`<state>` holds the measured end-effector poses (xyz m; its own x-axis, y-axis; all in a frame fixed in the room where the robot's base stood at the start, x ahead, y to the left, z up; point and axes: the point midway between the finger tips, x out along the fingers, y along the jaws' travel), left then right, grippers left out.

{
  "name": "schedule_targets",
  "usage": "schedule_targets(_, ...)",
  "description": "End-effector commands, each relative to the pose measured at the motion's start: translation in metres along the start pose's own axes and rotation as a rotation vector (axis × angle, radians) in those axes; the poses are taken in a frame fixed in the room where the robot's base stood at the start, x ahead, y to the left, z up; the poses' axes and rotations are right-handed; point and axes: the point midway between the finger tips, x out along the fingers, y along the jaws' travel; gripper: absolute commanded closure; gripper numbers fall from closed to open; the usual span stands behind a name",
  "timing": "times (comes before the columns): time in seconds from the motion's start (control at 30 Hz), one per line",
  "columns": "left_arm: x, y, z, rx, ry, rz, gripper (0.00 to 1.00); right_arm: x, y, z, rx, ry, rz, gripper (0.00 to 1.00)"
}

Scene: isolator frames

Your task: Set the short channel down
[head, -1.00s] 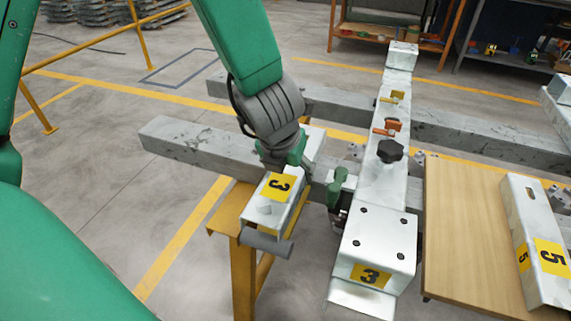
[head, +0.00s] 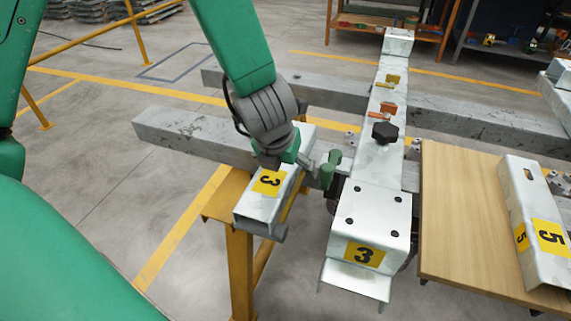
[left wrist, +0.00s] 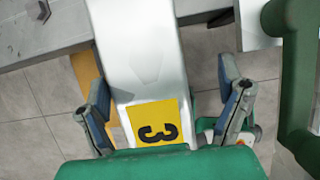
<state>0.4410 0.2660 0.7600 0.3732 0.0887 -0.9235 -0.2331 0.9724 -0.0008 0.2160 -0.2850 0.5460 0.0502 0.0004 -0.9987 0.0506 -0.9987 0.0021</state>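The short channel (head: 262,200) is a pale metal piece with a yellow "3" label. It lies on the yellow trestle (head: 238,265) and grey beam, left of the long channel. In the left wrist view the short channel (left wrist: 142,60) runs between my left gripper's two fingers. My left gripper (head: 287,166) is over its label end, pointing down. In the left wrist view the gripper (left wrist: 160,85) is open, with a visible gap on each side of the channel. The channel's underside is hidden. My right gripper is not in view.
A long channel (head: 378,170) marked "3", with a black knob (head: 385,132), stands close to the right. A wooden board (head: 460,220) bears another channel (head: 535,230) marked "5". Grey beams (head: 185,135) cross behind.

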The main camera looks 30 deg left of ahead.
Motion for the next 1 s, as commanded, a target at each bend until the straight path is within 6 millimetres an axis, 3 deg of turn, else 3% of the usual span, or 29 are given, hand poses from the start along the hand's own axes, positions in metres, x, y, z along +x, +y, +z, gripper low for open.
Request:
schedule_targets(0.43,-0.008,-0.001,0.001,0.000,-0.001,-0.002,0.15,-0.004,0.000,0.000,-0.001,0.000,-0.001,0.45)
schedule_targets(0.8,-0.084,0.000,0.003,0.000,-0.003,-0.002,0.15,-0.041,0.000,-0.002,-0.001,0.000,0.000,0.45)
schedule_targets(1.0,-0.112,0.000,0.002,-0.001,-0.001,-0.002,0.15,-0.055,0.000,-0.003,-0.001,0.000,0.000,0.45)
